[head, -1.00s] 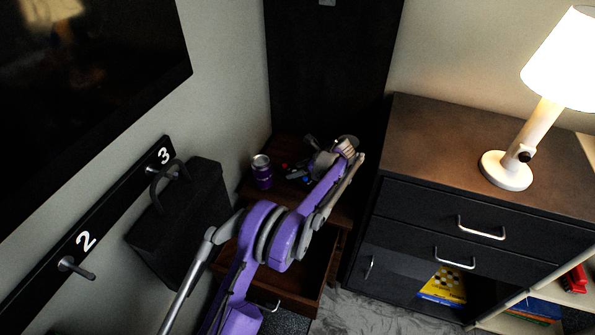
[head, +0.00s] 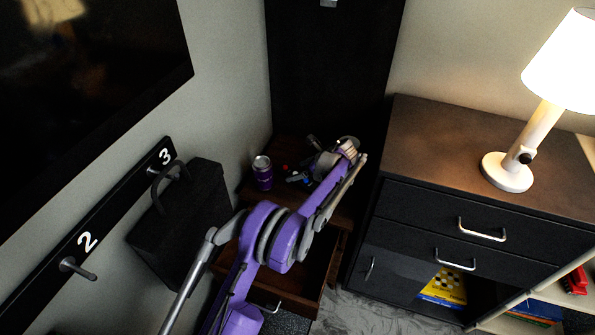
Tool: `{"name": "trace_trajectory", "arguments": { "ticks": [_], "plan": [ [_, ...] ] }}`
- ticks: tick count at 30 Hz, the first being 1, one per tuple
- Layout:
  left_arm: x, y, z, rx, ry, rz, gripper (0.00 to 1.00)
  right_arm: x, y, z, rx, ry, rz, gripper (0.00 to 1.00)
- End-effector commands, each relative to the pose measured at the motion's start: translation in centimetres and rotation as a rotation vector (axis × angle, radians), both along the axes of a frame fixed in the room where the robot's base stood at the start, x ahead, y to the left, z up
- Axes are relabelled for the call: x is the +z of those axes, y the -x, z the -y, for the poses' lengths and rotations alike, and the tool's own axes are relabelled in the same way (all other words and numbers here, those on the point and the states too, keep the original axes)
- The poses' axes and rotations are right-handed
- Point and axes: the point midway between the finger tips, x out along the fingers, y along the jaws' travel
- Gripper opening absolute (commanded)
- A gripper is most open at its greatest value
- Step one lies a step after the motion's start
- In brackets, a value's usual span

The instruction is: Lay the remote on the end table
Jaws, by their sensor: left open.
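The end table (head: 288,150) is the low dark brown wooden stand in the corner, with its drawer (head: 240,284) pulled open at the front. My left gripper (head: 332,150) is over the back right of its top, partly hidden by its own arm. It is open. I cannot make out the remote; small dark, red and blue shapes lie beside the gripper, but they are too small to tell apart. My right gripper is not in view.
A purple can (head: 263,173) stands on the table's left side. A dark dresser (head: 430,150) with a lit white lamp (head: 508,172) stands at the right. A black bag (head: 190,225) hangs on the wall rack at the left.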

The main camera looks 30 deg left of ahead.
Motion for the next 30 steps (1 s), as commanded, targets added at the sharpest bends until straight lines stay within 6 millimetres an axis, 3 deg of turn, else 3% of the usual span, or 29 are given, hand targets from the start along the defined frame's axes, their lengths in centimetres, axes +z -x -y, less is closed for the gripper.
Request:
{"name": "trace_trajectory", "arguments": {
  "ticks": [11,20,23,30],
  "plan": [
    [4.4,-0.1,4.3,-0.003,0.001,0.000,0.97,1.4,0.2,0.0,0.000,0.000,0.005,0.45],
    [6.1,0.9,5.6,0.033,0.034,0.053,0.97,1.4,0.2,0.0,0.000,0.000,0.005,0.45],
    [7.9,2.6,6.8,0.090,0.088,0.137,0.97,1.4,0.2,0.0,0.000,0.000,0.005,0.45],
    [12.4,10.5,11.3,0.335,0.296,0.412,0.97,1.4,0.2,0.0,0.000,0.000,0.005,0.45]
  ]
}}
